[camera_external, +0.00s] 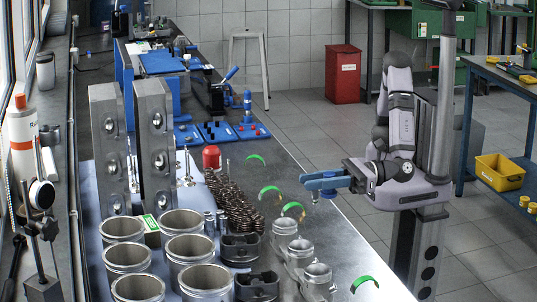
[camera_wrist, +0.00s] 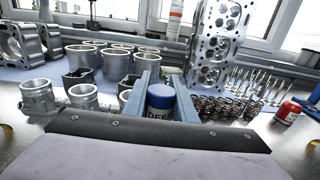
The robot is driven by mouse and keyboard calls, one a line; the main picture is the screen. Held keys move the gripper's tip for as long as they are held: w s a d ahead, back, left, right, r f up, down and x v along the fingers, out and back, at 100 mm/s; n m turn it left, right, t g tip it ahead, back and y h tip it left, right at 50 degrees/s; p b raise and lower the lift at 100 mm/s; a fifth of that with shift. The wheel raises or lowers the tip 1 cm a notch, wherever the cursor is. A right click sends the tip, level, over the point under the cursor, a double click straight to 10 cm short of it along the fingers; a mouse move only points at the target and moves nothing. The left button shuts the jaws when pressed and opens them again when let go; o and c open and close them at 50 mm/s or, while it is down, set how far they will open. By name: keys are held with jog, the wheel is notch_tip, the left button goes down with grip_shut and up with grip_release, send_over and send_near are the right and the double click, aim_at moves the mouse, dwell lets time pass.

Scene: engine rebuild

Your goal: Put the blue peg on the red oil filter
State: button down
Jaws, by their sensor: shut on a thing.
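In the external view my gripper (camera_external: 308,182) is level above the bench's right edge; a little dark blue (camera_external: 329,193) shows at the fingers, and most of the peg is hidden. The red oil filter (camera_external: 211,157) stands upright on the bench, left of and beyond my gripper. It also shows at the right of the wrist view (camera_wrist: 288,112), apart from the peg.
Pistons (camera_external: 284,235), cylinder liners (camera_external: 188,250) and tall cylinder heads (camera_external: 155,140) crowd the near and left bench. Green and orange rings (camera_external: 293,211) lie near the right edge. Blue trays (camera_external: 218,130) lie beyond the filter.

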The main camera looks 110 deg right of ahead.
jog(key=w+d+m+g+h+b, duration=0.1)
jog(key=w+d+m+g+h, duration=0.2)
jog(key=d, duration=0.8)
jog(key=w+d+m+h+b, duration=0.1)
jog(key=w+d+m+h, duration=0.3)
jog(key=d, duration=0.7)
jog(key=w+d+m+g+h+b, duration=0.15)
jog(key=w+d+h, duration=0.35)
jog(key=d, duration=0.7)
jog(key=d+r+m+g+h, duration=0.2)
jog(key=d+r+g, duration=0.1)
jog(key=d, duration=0.7)
jog(key=d+r+m+g+h, duration=0.2)
jog(key=d+r+g, duration=0.15)
jog(key=d, duration=0.65)
jog(key=w+a+r+n+t+y, duration=0.2)
jog(key=w+a+t, duration=0.15)
jog(key=w, duration=0.35)
notch_tip(320, 180, down, 10)
jog(key=shift+s+d+f, duration=0.15)
jog(key=shift+s+d, duration=0.15)
jog(key=shift+f, duration=0.15)
jog(key=c, duration=1.5)
grip_release()
jog(key=shift+o, duration=0.2)
jog(key=shift+r, duration=0.2)
